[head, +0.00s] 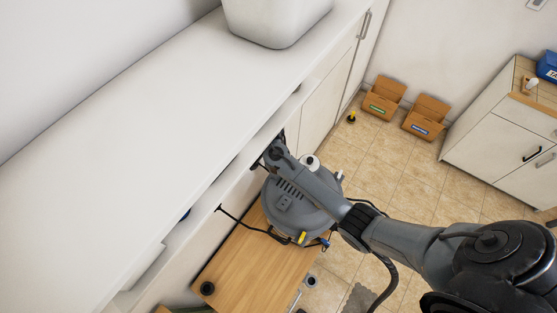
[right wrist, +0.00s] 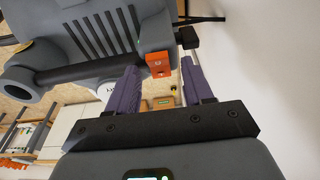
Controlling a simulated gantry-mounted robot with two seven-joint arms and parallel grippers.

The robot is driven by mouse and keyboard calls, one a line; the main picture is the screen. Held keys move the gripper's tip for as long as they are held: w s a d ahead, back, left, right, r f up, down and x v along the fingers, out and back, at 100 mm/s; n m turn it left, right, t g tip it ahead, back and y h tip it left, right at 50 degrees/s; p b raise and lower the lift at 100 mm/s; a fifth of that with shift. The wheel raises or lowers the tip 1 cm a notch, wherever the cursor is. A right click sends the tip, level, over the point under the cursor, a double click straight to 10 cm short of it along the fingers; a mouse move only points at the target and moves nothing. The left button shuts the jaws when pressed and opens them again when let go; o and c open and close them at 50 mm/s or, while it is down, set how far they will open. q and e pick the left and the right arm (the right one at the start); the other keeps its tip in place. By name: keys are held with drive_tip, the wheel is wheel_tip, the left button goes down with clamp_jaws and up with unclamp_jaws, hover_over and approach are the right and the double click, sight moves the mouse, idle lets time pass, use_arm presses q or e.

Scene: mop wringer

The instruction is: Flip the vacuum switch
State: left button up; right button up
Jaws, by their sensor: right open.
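The grey vacuum (head: 292,215) stands by the wooden table, with its ribbed round top facing up in the head view. In the right wrist view the vacuum body (right wrist: 85,45) fills the upper left. A small orange-red switch (right wrist: 158,63) shows on its edge there. My right gripper (right wrist: 160,72) is open, with its purple fingers on either side of the switch in the picture. I cannot tell whether they touch it. In the head view my right gripper (head: 272,152) is near the cabinet front, largely hidden by its own arm. My left gripper is not in view.
The long white counter (head: 120,130) and its cabinet front run close beside the right gripper. A wooden table (head: 240,270) lies below, with a black cable near it. Two cardboard boxes (head: 384,98) (head: 426,116) stand by the far wall. Tiled floor (head: 390,165) is open toward them.

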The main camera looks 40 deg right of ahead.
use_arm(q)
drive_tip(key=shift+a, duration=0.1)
use_arm(e)
drive_tip(key=shift+a+h, duration=0.1)
drive_tip(key=shift+h, duration=0.3)
